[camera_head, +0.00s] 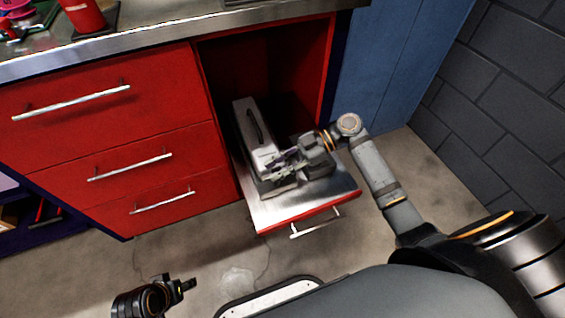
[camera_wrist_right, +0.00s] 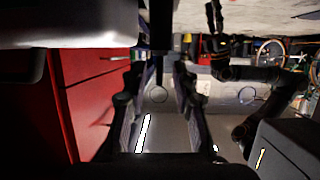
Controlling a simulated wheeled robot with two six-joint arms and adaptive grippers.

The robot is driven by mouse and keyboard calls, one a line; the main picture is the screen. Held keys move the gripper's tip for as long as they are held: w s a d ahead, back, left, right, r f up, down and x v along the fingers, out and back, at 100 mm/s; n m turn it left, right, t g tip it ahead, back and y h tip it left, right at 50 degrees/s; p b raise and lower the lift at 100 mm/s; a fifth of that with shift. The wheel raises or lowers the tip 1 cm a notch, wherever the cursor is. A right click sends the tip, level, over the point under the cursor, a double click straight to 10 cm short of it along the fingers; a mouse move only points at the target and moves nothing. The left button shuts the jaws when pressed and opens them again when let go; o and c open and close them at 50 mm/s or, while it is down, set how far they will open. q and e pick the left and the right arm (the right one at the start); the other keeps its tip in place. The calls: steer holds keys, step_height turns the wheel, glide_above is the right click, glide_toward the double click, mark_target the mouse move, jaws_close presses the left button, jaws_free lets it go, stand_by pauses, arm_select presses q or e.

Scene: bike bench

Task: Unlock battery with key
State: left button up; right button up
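The battery (camera_head: 255,140) is a grey box with a dark handle on top. It stands on the pulled-out metal shelf of the red cabinet. My right gripper (camera_head: 277,163) is at the battery's right side, close against it in the picture; I cannot tell whether they touch. In the wrist view its two fingers (camera_wrist_right: 158,75) stand apart, with a narrow dark piece between them. I cannot tell whether that piece is the key. No key shows clearly in either view. My left gripper (camera_head: 186,285) is low at the bottom left, away from the battery, its fingers too small to read.
The shelf (camera_head: 312,207) has a red front with a metal handle (camera_head: 315,222). Red drawers (camera_head: 110,110) are shut on the left, under the metal worktop (camera_head: 150,32). A blue panel (camera_head: 390,70) and a dark brick wall (camera_head: 495,95) stand on the right. The floor in front is open.

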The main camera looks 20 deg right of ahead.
steer(key=v, duration=1.1)
steer(key=shift+d+r, duration=0.2)
steer(key=shift+d, duration=0.15)
